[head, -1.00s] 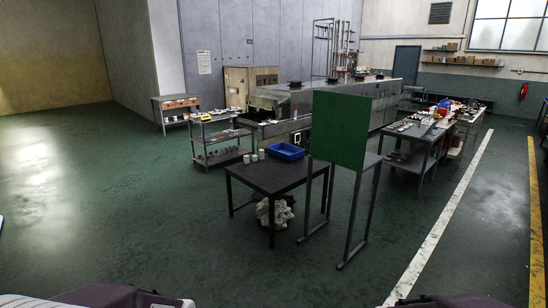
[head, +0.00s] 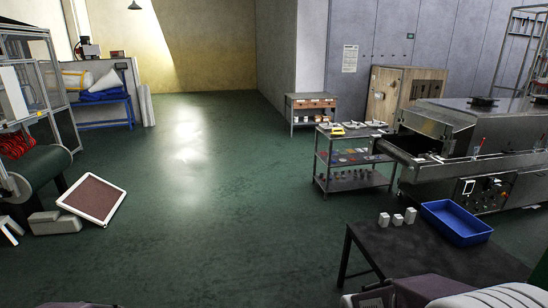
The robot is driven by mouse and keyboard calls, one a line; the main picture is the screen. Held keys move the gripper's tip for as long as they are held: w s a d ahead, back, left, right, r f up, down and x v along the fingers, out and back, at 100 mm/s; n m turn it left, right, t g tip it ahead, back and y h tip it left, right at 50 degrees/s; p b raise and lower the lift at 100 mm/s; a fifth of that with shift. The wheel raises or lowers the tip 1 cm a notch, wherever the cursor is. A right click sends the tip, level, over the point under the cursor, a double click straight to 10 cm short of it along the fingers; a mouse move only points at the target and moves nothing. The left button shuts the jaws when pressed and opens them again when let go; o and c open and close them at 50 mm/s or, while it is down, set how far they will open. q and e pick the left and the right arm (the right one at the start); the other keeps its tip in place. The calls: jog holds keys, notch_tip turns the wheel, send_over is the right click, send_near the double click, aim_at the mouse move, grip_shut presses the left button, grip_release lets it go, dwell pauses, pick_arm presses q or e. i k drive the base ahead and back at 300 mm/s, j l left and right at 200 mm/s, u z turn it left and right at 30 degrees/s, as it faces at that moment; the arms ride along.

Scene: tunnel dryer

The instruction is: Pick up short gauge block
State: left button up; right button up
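Three small white blocks stand in a row on the dark table (head: 405,258) at the lower right: a left one (head: 384,220), a middle one (head: 397,220) and a right one (head: 410,216). The middle one looks a little shorter than its neighbours. They are too small for me to tell surely which is the short gauge block. Nothing touches them from above. Only parts of my arms show along the bottom edge; neither gripper's fingers are in view.
A blue bin (head: 456,223) sits on the table, right of the blocks. A shelf cart (head: 353,160) and the steel dryer (head: 440,124) stand behind. A tilted white-framed panel (head: 91,199) lies at left. The green floor (head: 205,230) between is open.

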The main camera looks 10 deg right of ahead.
aim_at(397, 219)
jog(key=i+z, duration=0.3)
jog(key=i, duration=0.2)
jog(key=i+z, duration=0.3)
jog(key=i, duration=0.2)
jog(key=i+j+z, duration=0.15)
jog(key=i+z, duration=0.15)
jog(key=i, duration=0.2)
jog(key=i+j+z, duration=0.3)
jog(key=i, duration=0.15)
jog(key=i+l+z, duration=0.15)
jog(key=i+z, duration=0.15)
jog(key=i, duration=0.3)
jog(key=i+z, duration=0.3)
jog(key=i, duration=0.35)
jog(key=i+j+z, duration=0.25)
jog(key=j+z, duration=0.25)
